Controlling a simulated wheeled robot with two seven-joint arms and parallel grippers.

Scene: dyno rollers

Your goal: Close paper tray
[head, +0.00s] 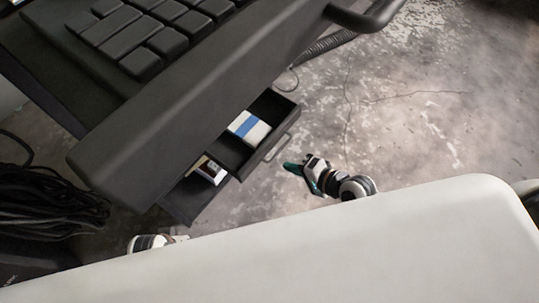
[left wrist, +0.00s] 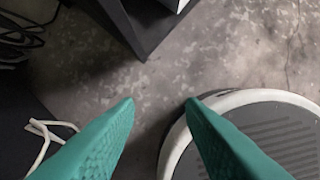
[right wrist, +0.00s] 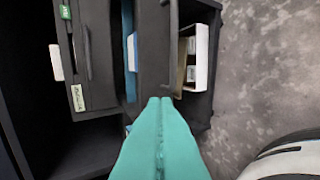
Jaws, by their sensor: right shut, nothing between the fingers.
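Two dark drawers stand pulled out under the desk in the head view. One drawer (head: 275,108) holds a blue-and-white box (head: 249,127) and has a pale handle on its front. The other drawer (head: 185,205) holds a small pale box (head: 212,170). I cannot tell which is the paper tray. My right gripper (head: 288,167) is just outside the handled drawer's front. In the right wrist view its shut teal fingers (right wrist: 160,101) overlap the dark drawers; contact is unclear. My left gripper (left wrist: 160,102) is open and empty; its fingers are hidden in the head view.
The dark desk (head: 190,105) with large black keys overhangs the drawers. Black cables (head: 45,200) lie at the left. In the left wrist view, a dark corner (left wrist: 145,40) is ahead of the fingers. The concrete floor (head: 440,110) on the right is clear.

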